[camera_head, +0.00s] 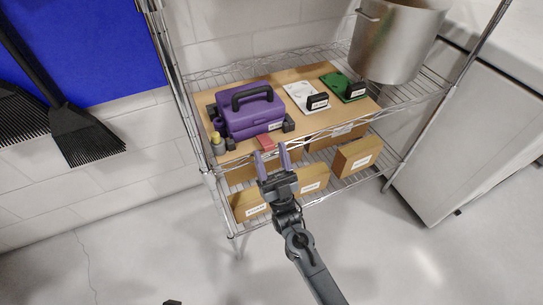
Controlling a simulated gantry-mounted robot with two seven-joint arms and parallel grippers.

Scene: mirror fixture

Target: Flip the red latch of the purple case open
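The purple case (250,110) stands on a brown board on the upper wire shelf, with its dark handle on top. The red latch (266,143) is at the case's front, near the board's front edge. It is small here, and I cannot tell its exact angle. My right gripper (271,151) reaches up from the lower right with its two fingers apart. The fingertips are just in front of the red latch, one to each side of it in the picture. I cannot tell whether they touch it.
A white plate (303,97) and a green plate (341,84) with black labelled blocks lie right of the case. A steel pot (398,40) stands at the shelf's right. Cardboard boxes (357,155) fill the shelf below.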

